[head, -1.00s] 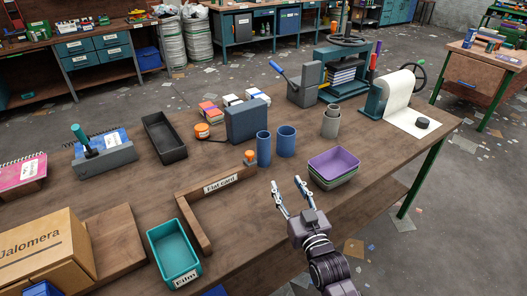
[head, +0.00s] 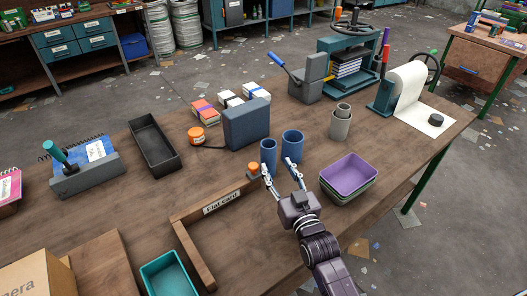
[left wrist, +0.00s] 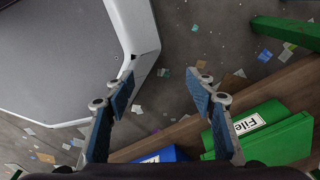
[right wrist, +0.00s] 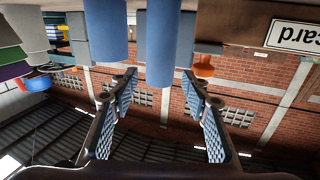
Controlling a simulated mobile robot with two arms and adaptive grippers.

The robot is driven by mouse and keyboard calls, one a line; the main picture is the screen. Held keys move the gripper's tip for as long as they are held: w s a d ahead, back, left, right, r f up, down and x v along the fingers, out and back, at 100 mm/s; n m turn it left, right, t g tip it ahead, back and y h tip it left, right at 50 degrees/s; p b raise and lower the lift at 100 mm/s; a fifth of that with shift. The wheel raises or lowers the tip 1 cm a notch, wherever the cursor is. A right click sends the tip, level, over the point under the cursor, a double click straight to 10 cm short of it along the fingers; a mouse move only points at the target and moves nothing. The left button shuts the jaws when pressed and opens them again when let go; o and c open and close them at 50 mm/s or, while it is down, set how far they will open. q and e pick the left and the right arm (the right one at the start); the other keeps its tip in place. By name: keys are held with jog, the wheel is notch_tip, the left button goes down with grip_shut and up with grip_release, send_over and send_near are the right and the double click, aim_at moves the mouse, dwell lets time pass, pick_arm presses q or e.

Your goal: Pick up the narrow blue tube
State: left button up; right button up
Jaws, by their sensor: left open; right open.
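Two blue tubes stand upright on the wooden table. The narrow blue tube (head: 268,152) is the left one in the head view, and the wider blue tube (head: 291,143) is on its right. My right gripper (head: 278,168) is open and empty just in front of them, its fingers partly covering their lower parts. In the right wrist view, the narrow blue tube (right wrist: 163,45) lies ahead between the open fingers, and the wider blue tube (right wrist: 105,30) is left of them. My left gripper (left wrist: 160,88) is open and empty, above the floor and table edge.
An orange-topped knob (head: 253,168) stands close left of the narrow tube, by the "Flat card" frame (head: 224,202). A dark blue box (head: 246,123) stands behind the tubes. Grey tubes (head: 341,123) and a purple tray (head: 348,169) are to the right. Green file bins (left wrist: 262,130) lie below my left gripper.

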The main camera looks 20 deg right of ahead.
aim_at(271, 155)
jog(key=shift+w, duration=0.55)
jog(key=shift+w+a+r, duration=0.1)
jog(key=shift+w+r, duration=0.05)
jog(key=shift+w, duration=0.4)
jog(key=shift+w+r, duration=0.15)
jog(key=shift+w, duration=0.4)
jog(key=w, duration=0.2)
jog(key=w+p, duration=0.1)
jog(key=w, duration=0.1)
jog(key=shift+w+a+r, duration=0.15)
jog(key=shift+w+r, duration=0.05)
jog(key=shift+w, duration=0.3)
pick_arm(q)
jog(key=shift+w+r, duration=0.15)
jog(key=shift+r, duration=0.6)
pick_arm(e)
jog(key=c, duration=0.7)
